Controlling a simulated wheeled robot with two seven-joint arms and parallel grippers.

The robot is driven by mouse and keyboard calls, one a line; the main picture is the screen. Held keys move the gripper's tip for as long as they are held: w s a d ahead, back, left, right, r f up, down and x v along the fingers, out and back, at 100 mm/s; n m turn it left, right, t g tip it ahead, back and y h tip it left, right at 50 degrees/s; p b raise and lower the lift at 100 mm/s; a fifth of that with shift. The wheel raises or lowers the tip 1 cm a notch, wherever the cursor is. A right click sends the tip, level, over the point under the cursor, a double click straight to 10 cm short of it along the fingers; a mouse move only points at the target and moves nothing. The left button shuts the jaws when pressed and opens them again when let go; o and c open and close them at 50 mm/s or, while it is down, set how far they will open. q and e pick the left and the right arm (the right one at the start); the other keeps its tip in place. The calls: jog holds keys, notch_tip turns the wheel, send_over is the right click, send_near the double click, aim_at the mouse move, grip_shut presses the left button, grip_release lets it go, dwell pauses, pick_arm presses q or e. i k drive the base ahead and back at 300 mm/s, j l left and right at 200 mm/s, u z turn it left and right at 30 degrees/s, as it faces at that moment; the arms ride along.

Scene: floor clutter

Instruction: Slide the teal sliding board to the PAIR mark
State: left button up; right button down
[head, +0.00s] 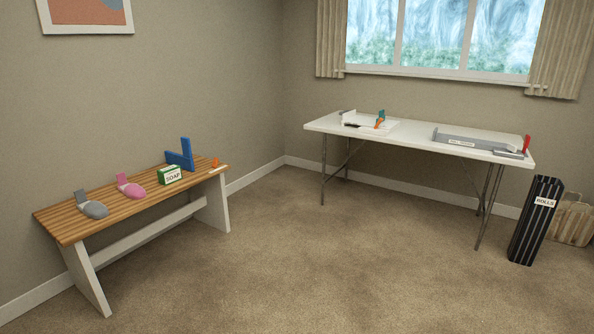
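Neither of my grippers is in view. No board that is clearly the teal sliding board can be made out. A small upright teal piece (381,114) stands near the back of the white folding table (410,142), beside an orange piece (379,123) on or against a flat white item (368,126). It is too small to tell what it is. No PAIR mark can be read in this view.
A slatted wooden bench (58,223) at left holds a grey slipper (92,208), pink slipper (130,188), green soap box (169,175) and blue bracket (183,157). A grey tray (480,140) lies on the table. A black ROLLS bin (535,220) stands right. The middle carpet is clear.

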aim_at(381, 113)
jog(key=i, duration=4.25)
